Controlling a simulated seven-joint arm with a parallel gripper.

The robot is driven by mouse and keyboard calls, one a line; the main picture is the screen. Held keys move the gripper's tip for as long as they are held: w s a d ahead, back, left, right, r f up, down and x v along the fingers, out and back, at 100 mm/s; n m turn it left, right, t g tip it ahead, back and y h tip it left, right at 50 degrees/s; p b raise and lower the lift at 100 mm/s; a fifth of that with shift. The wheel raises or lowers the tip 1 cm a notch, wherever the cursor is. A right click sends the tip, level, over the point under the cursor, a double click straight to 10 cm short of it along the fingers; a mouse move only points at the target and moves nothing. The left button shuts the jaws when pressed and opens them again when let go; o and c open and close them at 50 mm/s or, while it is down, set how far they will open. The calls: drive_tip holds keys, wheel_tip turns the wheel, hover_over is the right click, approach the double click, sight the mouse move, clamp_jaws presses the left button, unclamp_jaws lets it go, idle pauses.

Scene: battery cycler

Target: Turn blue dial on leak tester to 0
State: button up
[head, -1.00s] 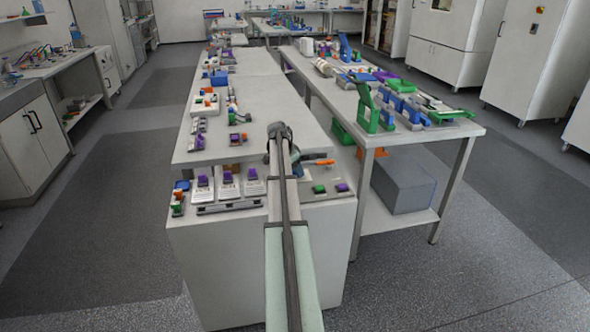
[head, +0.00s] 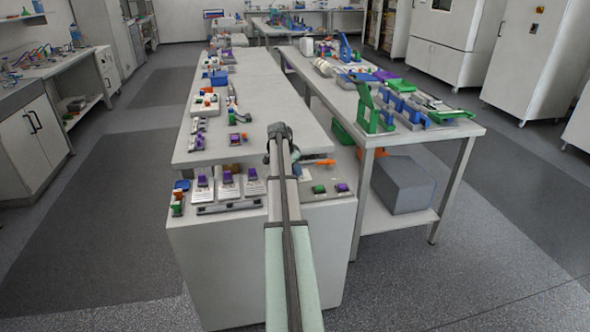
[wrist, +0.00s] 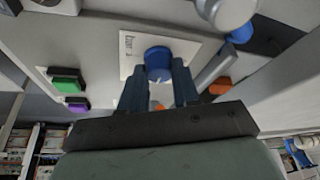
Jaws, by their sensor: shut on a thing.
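In the wrist view the blue dial (wrist: 158,58) sits on a white plate (wrist: 187,50) with small dark print at its left. My gripper (wrist: 157,76) has its two dark fingers on either side of the dial, shut on it. White marks show on the dial's near edge, too small to read. An orange part (wrist: 157,105) shows between the fingers, partly hidden. In the head view my arm hides the dial and the fingers.
A green block (wrist: 67,84) and a purple block (wrist: 77,104) lie left of the plate. An orange piece (wrist: 220,86) and a grey bar are at the right. In the head view, devices with purple tops (head: 228,177) stand left of my arm.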

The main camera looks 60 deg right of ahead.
drive_tip(key=n, duration=0.2)
drive_tip(key=n+t, duration=0.1)
drive_tip(key=n, duration=0.1)
drive_tip(key=shift+s+t, duration=0.15)
drive_tip(key=shift+t, duration=0.15)
drive_tip(key=n+t, duration=0.1)
drive_tip(key=n, duration=0.3)
drive_tip(key=shift+t, duration=0.4)
drive_tip(key=n+t, duration=0.1)
drive_tip(key=n, duration=0.3)
drive_tip(key=shift+s+y, duration=0.1)
drive_tip(key=shift+y, duration=0.2)
drive_tip(key=shift+d+n+t+y, duration=0.1)
drive_tip(key=shift+n+t+y, duration=0.4)
drive_tip(key=shift+n, duration=1.3)
drive_tip(key=o, duration=1.1)
drive_tip(key=shift+c, duration=0.2)
